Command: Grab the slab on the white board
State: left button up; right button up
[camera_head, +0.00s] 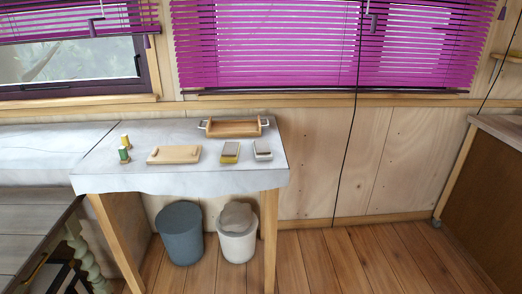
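A light wooden slab (173,154) lies flat on a table covered by a white board or cloth (200,181), left of the middle of its top. A small knob or similar part seems to sit at the slab's left end; it is too small to tell. Nothing covers the slab. Neither of my grippers is in view.
A wooden tray with handles (232,128) stands behind the slab. A yellow-based block (230,153) and a whitish block (262,151) lie to its right, spools (124,155) to its left. A grey bin (180,233) and white bin (237,235) stand below. Floor (345,260) at right is clear.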

aim_at(262, 150)
jog(key=i+l+u, duration=0.45)
jog(key=i+l, duration=0.2)
jog(key=i+l+u, duration=0.2)
jog(key=l, duration=0.25)
jog(key=i+l+u, duration=0.25)
jog(key=l, duration=0.25)
